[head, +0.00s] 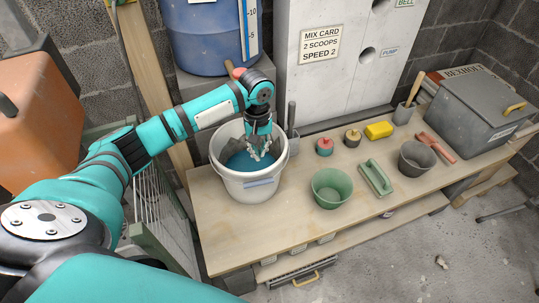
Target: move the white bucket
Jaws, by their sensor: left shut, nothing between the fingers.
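The white bucket (246,187) stands upright near the left end of the wooden bench. It holds something blue inside. My left arm reaches in from the left, and my left gripper (260,153) points down over the bucket's mouth, with its fingertips at or just inside the opening. The gripper is shut and empty. I cannot tell whether the fingers touch the bucket's wall or the blue contents. My right gripper is out of view.
The bench (290,224) also carries a green bowl (331,187), a green-handled float (376,178), a dark pot (416,158), a yellow sponge (379,130) and a grey lidded box (483,112). A blue barrel (205,40) stands behind the bucket. Bare bench top lies in front.

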